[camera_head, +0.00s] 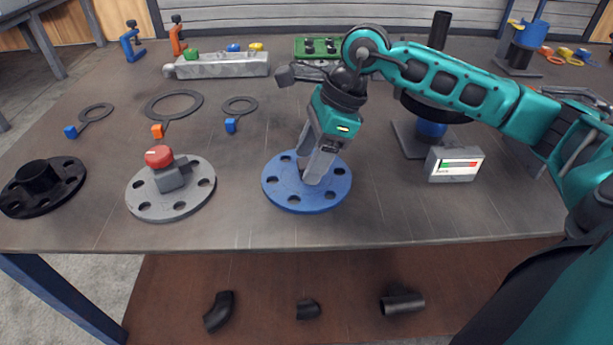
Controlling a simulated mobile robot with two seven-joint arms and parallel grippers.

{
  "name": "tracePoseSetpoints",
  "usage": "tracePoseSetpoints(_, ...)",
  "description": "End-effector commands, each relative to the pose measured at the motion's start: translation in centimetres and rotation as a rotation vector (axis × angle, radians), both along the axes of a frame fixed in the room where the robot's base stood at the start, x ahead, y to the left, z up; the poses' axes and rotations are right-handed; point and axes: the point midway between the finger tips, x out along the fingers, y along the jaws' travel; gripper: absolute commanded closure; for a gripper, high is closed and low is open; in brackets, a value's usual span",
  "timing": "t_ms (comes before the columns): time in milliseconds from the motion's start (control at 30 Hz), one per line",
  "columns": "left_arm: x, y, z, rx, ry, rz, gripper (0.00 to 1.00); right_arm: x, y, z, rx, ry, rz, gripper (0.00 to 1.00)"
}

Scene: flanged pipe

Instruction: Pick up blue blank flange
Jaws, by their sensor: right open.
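The blue blank flange (335,188) is a flat blue disc with bolt holes. It lies on the table near the front edge, in the middle of the head view. My right gripper (312,172) comes down over it from above, with its fingers at or just above the flange's middle. The fingers partly hide the flange's centre, and I cannot tell whether they touch it. My right gripper is open. My left gripper is not in the view.
A grey flange with a red knob (143,201) and a black flange (66,186) lie to the left. Flat gaskets (174,93) lie behind them. A small gauge box (454,164) and a stand (410,136) are to the right. Black pipe pieces (403,303) lie below the table.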

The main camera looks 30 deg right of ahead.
Motion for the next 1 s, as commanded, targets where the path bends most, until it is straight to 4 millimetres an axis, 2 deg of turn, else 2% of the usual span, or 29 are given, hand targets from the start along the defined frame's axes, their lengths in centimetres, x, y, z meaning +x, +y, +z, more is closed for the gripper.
tracePoseSetpoints(300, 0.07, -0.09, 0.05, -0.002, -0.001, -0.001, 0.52, 0.11, 0.18, -0.45, -0.001, -0.002, -0.001, 0.38)
tracePoseSetpoints(900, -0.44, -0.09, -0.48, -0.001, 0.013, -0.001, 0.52, 0.09, 0.16, -0.41, -0.001, -0.002, -0.001, 0.96)
tracePoseSetpoints(1000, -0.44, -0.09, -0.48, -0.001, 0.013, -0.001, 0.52, 0.1, 0.15, -0.41, -0.001, -0.002, -0.001, 1.0)
